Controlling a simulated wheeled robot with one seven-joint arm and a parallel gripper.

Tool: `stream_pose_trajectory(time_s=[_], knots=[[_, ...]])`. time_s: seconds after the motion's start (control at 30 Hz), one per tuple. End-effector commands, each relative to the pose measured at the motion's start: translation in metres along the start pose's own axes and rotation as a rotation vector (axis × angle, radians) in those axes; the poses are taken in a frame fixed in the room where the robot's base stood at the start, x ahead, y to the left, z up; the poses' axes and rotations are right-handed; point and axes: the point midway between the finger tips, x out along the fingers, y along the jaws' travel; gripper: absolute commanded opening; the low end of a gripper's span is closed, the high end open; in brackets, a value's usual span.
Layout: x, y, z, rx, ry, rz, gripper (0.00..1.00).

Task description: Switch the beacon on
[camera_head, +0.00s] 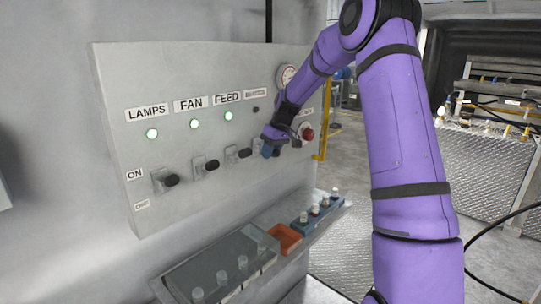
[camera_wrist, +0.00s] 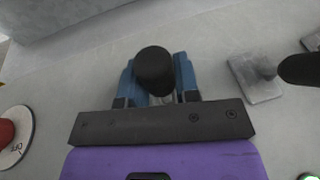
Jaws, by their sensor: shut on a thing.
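The grey control panel (camera_head: 180,70) carries a row of toggle levers with indicator lights above. The fourth label (camera_head: 257,94) is too small to read clearly; as the one right of FEED it fits the beacon. Its indicator (camera_head: 256,109) is dark. My gripper (camera_head: 271,149) is at the fourth lever, which it mostly hides in the head view. In the wrist view the black lever knob (camera_wrist: 155,69) sits between the blue fingers of my gripper (camera_wrist: 158,80), which is shut on it. The lever's exact tilt is hidden.
LAMPS (camera_head: 152,134), FAN (camera_head: 195,124) and FEED (camera_head: 229,116) lights glow green. The FEED lever (camera_head: 240,153) is close left of my gripper. A red button (camera_head: 308,134) is close right, also in the wrist view (camera_wrist: 5,132). A shelf with bottles (camera_head: 220,270) juts out below.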

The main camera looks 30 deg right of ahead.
Motion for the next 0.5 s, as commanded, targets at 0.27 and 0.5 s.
stream_pose_trajectory(time_s=[0.27,0.5], knots=[[-0.008,-0.002,-0.004,0.03,-0.166,0.01,0.0],[-0.011,-0.002,-0.005,0.047,-0.243,0.013,0.0]])
